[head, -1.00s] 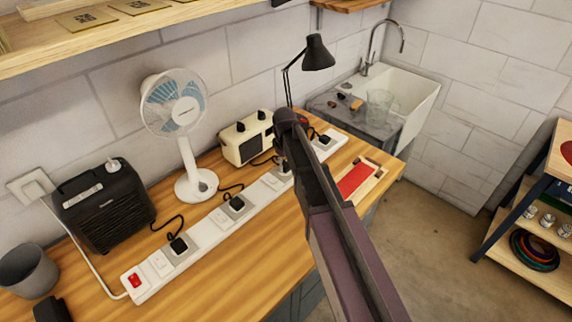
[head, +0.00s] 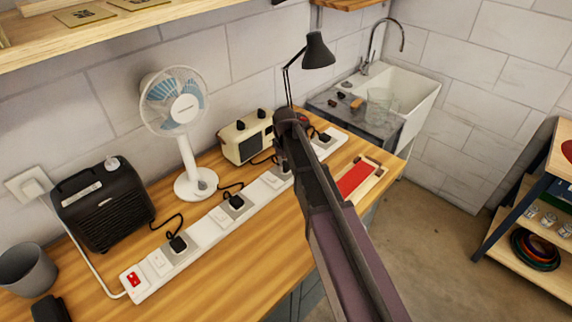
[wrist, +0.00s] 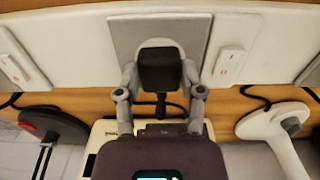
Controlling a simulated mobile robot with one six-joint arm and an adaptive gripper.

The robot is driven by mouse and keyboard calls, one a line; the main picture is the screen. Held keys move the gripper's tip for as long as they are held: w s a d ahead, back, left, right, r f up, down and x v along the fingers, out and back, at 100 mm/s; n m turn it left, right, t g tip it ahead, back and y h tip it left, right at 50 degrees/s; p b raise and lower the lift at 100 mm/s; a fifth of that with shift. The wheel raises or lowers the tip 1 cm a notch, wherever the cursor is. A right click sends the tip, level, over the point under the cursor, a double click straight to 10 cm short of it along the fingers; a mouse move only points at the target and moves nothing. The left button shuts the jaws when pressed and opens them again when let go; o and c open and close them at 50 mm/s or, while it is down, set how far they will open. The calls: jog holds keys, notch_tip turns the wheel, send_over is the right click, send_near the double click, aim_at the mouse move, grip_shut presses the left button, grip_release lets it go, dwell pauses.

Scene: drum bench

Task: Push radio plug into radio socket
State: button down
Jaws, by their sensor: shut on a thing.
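The radio plug (wrist: 160,68) is a black block held between the fingers of my gripper (wrist: 160,80), which is shut on it. In the wrist view the plug is right over the grey radio socket (wrist: 120,32) on the white power strip. The plug covers the socket's holes, and I cannot tell how deep it sits. The cream radio (head: 240,142) stands against the wall behind the strip, with its dark cord running toward the plug. In the head view my arm hides the plug and most of the socket.
The power strip (head: 205,231) runs along the wooden bench with other black plugs (head: 178,243) in it. A fan (head: 188,150), a black heater (head: 103,205) and a desk lamp (head: 318,52) stand behind it. A red-topped item (head: 355,179) lies right of my arm. The front bench is clear.

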jog(key=shift+f, duration=0.1)
jog(key=shift+c, duration=0.7)
grip_release()
jog(key=shift+s, duration=0.1)
jog(key=s+d+m, duration=0.3)
jog(key=s+d, duration=0.2)
jog(key=s, duration=0.1)
jog(key=s+d+m, duration=0.3)
jog(key=s+d, duration=0.2)
jog(key=s, duration=0.2)
jog(key=s+d+m, duration=0.3)
jog(key=s+d, duration=0.3)
jog(key=s, duration=0.1)
